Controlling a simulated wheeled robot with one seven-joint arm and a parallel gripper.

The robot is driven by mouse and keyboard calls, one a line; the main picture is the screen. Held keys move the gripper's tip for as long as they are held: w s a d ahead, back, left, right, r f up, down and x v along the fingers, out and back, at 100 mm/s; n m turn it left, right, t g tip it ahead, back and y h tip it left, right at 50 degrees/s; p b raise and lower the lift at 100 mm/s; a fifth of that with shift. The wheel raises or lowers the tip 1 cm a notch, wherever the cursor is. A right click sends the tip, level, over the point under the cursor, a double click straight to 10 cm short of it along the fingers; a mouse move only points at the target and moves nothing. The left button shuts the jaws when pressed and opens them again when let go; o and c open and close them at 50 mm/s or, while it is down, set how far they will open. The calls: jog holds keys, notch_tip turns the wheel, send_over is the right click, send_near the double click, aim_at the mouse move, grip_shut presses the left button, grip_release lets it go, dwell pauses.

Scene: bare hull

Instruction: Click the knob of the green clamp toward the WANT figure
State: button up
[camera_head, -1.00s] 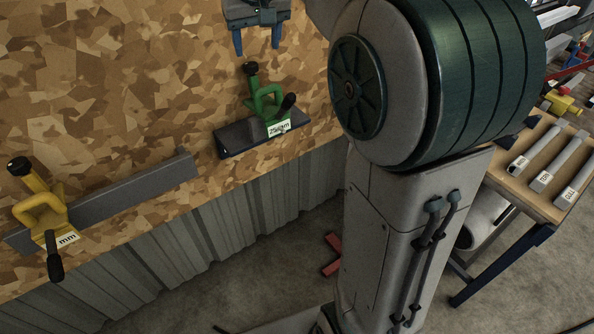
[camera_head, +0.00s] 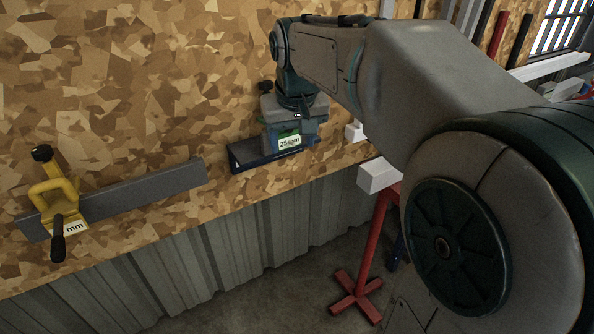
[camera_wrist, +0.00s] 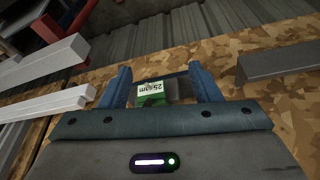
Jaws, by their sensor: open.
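The green clamp sits on a short dark ledge (camera_head: 243,158) on the board wall. In the head view my gripper (camera_head: 285,128) covers most of it, leaving its white label (camera_head: 290,142) and a black knob end (camera_head: 265,87) showing. In the wrist view a bit of the green clamp (camera_wrist: 150,102) and its upside-down label (camera_wrist: 153,87) lie between the two blue fingers of my gripper (camera_wrist: 160,72). The fingers are apart, one on each side, and I cannot see contact. The label reads roughly "25" and a unit; I cannot make out a WANT figure.
A yellow clamp (camera_head: 52,197) with a label hangs on a grey rail (camera_head: 140,192) at the left. A red stand (camera_head: 372,245) with a pale beam (camera_head: 379,174) stands right of the ledge. Pale bars (camera_wrist: 45,62) show at left in the wrist view.

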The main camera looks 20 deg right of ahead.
jog(key=shift+s+f+b, duration=0.3)
jog(key=shift+s+f, duration=0.25)
jog(key=shift+f, duration=0.3)
jog(key=shift+s+f+b, duration=0.3)
jog(key=shift+s+f, duration=0.25)
jog(key=shift+f, duration=0.25)
